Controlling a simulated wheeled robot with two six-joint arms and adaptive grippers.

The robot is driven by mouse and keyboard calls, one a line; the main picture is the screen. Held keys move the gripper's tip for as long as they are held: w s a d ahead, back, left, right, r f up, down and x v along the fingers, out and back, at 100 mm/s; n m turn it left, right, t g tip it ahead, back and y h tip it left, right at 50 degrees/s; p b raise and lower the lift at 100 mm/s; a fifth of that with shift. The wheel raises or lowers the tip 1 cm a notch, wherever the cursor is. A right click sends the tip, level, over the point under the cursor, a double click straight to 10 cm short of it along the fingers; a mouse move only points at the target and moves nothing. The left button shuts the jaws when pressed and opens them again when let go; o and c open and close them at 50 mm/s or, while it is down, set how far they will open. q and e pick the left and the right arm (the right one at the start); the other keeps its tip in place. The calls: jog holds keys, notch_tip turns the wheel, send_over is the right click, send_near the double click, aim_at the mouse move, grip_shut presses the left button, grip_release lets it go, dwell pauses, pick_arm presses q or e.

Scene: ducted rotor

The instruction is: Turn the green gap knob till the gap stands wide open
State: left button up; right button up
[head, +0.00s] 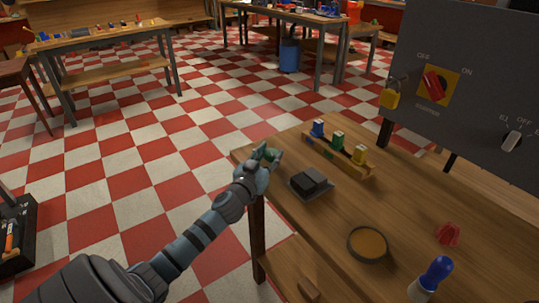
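My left gripper (264,157) is at the left edge of the wooden bench, at the end of my grey-blue arm. A small green piece (274,155) shows right at its fingers. It may be the green gap knob, but it is too small and too covered to tell. I cannot see whether the fingers are closed around it or only beside it. No gap can be made out. My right gripper is not in view.
The rail (322,153) also holds a blue and a yellow block. A dark block (311,183), a round brown dish (368,244), a red piece (448,234) and a blue-handled tool (432,276) lie on the bench (400,205). A grey switch panel (480,90) rises at right.

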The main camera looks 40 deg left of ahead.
pick_arm(q)
jog(key=c, duration=0.3)
jog(key=shift+c, duration=0.2)
